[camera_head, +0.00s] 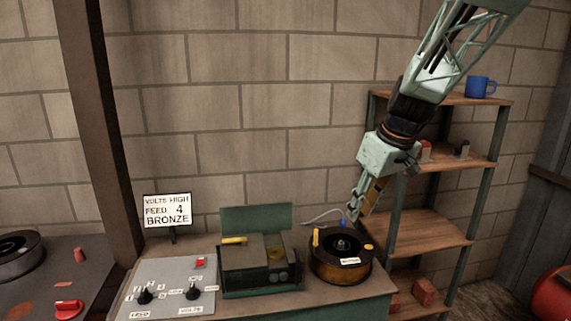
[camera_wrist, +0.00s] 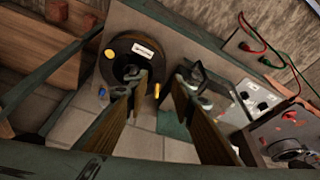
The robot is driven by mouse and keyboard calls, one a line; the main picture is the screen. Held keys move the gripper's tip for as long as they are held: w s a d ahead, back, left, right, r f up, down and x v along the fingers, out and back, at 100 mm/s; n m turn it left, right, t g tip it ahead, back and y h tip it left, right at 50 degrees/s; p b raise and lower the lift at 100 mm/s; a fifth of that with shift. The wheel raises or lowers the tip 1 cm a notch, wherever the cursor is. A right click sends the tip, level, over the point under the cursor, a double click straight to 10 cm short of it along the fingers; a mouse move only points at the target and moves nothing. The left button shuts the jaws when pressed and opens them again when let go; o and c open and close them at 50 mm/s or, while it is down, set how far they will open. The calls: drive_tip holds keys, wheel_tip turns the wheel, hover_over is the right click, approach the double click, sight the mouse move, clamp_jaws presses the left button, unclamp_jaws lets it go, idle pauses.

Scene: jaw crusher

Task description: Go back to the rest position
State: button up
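My gripper (camera_head: 354,210) hangs from the arm at the right of the head view, pointing down and left just above the round bronze-sided machine (camera_head: 342,272). In the wrist view my gripper (camera_wrist: 163,82) shows two long fingers with a gap between their tips. Nothing is held in that gap. The round machine also shows in the wrist view (camera_wrist: 117,62), beyond the left finger, with a yellow knob and a yellow lever. Whether the fingers touch it cannot be told.
A green box-like machine (camera_head: 262,262) and a control panel (camera_head: 168,292) with dials share the bench. A sign (camera_head: 168,210) stands behind. A shelf unit (camera_head: 418,232) with a blue mug (camera_head: 479,87) stands close behind the arm. A red rounded object (camera_head: 553,295) lies far right.

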drive_tip(key=s+a+r+m, duration=0.1)
drive_tip(key=s+r, duration=0.3)
drive_tip(key=s, duration=0.3)
drive_tip(key=s+r+m, duration=0.1)
drive_tip(key=s+r, duration=0.2)
drive_tip(key=s, duration=0.4)
drive_tip(key=s+m+h, duration=0.2)
drive_tip(key=s+m, duration=0.1)
drive_tip(key=s, duration=2.9)
drive_tip(key=shift+d+r+m+t, duration=0.4)
drive_tip(key=shift+d+r, duration=0.05)
